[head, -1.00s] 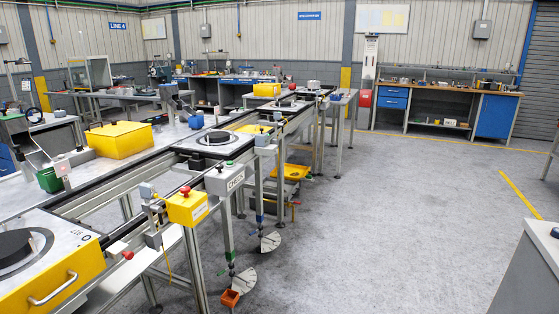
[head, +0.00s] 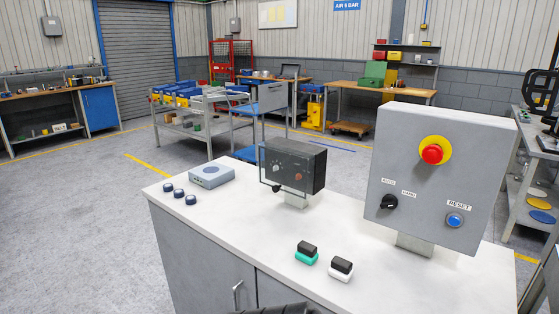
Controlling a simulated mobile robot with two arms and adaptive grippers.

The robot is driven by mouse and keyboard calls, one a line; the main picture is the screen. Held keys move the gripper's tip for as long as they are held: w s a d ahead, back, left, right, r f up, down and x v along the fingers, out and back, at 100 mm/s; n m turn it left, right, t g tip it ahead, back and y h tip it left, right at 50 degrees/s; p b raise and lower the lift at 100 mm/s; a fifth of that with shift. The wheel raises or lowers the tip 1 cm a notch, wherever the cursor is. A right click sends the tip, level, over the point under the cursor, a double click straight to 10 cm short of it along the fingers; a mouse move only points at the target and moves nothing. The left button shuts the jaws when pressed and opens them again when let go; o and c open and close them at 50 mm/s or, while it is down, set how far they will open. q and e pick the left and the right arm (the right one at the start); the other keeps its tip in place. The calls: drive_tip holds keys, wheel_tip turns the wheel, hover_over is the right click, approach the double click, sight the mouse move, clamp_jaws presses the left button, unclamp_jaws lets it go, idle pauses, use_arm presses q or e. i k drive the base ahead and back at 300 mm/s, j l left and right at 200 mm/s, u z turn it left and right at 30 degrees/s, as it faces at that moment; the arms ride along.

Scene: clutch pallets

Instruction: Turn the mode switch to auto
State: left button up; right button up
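The mode switch (head: 389,202) is a black rotary knob at the lower left of the grey control box (head: 440,165). A small label that seems to read AUTO (head: 389,181) is above it, and one that seems to read HAND (head: 408,194) is at its upper right. The knob is too small to tell which label it points to. A red emergency stop on a yellow disc (head: 432,153) and a blue RESET button (head: 454,220) share the box face. Neither gripper can be made out; a black ribbed part, perhaps mine, shows at the bottom edge.
The box stands on a white-topped cabinet (head: 225,225). Also on top are a dark box with knobs (head: 292,165), a grey-blue device (head: 211,176), three dark blue round pieces and two small black-topped blocks (head: 307,252). Clear floor lies at left.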

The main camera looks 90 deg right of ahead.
sight(389, 201)
drive_tip(key=z, duration=3.7)
